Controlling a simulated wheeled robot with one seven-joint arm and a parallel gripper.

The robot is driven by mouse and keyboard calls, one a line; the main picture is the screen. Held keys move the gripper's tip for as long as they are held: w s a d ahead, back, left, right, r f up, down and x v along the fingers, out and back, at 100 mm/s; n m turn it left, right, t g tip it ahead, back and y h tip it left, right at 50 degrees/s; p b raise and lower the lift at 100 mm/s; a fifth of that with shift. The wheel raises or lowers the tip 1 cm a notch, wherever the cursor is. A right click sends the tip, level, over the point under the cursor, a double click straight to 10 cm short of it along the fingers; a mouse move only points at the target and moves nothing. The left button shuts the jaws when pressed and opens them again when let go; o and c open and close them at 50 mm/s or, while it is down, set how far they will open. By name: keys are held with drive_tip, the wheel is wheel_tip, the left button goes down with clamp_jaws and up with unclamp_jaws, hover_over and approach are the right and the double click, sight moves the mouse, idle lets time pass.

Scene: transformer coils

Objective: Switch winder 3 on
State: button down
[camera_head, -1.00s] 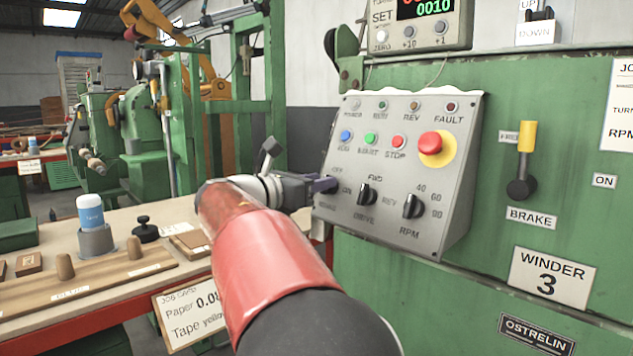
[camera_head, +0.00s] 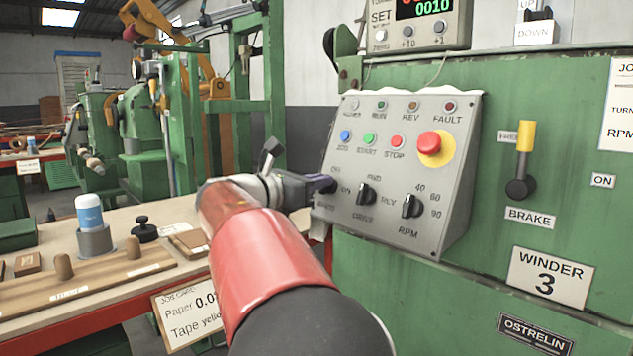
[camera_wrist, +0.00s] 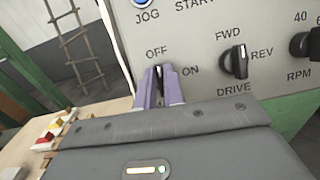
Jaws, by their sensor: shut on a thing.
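The grey sloped control panel (camera_head: 455,190) of winder 3 is on the front of a green machine, above the "WINDER 3" plate (camera_head: 551,280). Its lower left switch is marked OFF at upper left and ON at right. My gripper (camera_head: 322,186) is at this switch, and its purple fingers (camera_wrist: 160,88) are shut on the switch's dark knob (camera_wrist: 159,72). The fingers mostly hide the knob, so its exact setting is hard to read. The power lamp (camera_head: 354,104) at upper left looks grey and unlit.
The drive knob (camera_head: 366,194) and RPM knob (camera_head: 411,206) are right of my gripper. Above are the jog, start and stop buttons and a red emergency button (camera_head: 429,143). A yellow-handled brake lever (camera_head: 526,137) is further right. A workbench (camera_head: 190,262) stands left.

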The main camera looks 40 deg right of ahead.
drive_tip(key=m+g, duration=0.1)
drive_tip(key=m, duration=0.2)
drive_tip(key=m+g+y+p, duration=0.1)
drive_tip(key=m+g, duration=0.1)
drive_tip(key=m, duration=0.2)
drive_tip(key=m+g+p, duration=0.1)
drive_tip(key=m, duration=0.3)
drive_tip(key=shift+y, duration=0.4)
drive_tip(key=shift+s+f+m+g+y+p, duration=0.1)
drive_tip(key=shift+m+g+y+p, duration=0.45)
drive_tip(key=shift+m, duration=1.75)
drive_tip(key=shift+m+g+y+p, duration=0.25)
drive_tip(key=shift+m+y+p, duration=0.6)
drive_tip(key=shift+m, duration=1.45)
drive_tip(key=c, duration=1.5)
unclamp_jaws()
